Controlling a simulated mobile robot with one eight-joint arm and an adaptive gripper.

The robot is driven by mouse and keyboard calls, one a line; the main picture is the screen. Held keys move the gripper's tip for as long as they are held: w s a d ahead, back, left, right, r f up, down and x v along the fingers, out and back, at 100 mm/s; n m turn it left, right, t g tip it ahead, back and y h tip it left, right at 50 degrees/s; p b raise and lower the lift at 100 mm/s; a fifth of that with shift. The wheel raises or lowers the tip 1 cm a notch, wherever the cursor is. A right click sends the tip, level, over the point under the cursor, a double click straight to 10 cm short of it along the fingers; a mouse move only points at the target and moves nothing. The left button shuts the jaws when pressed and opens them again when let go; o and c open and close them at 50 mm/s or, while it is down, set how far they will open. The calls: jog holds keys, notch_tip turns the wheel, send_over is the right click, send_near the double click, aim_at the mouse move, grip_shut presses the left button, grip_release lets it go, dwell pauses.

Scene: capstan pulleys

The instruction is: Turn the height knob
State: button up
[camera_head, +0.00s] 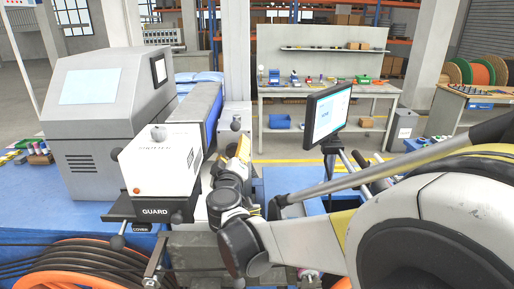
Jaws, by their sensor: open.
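A dark round knob (235,123) sits on an upright grey bracket (235,140) near the middle of the view. A grey round knob (158,132) stands on top of the white printer head (160,165). No label tells which one is the height knob. My arm reaches in from the right, and my gripper (241,150) is at its far end, just below and beside the dark knob. The gripper looks small and is partly hidden by my own wrist, and its jaws are open. I see nothing held. Whether it touches the bracket is unclear.
A grey machine with a screen (92,88) stands at left on a blue bench (60,215). A monitor (327,112) stands right of the gripper. An orange cable reel (75,265) is at lower left.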

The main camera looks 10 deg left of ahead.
jog(key=shift+w, duration=0.35)
jog(key=c, duration=1.2)
jog(key=shift+a+f+n, duration=0.1)
jog(key=shift+a+n, duration=0.05)
jog(key=shift+n, duration=2.05)
jog(key=o, duration=1)
jog(key=shift+o, duration=1)
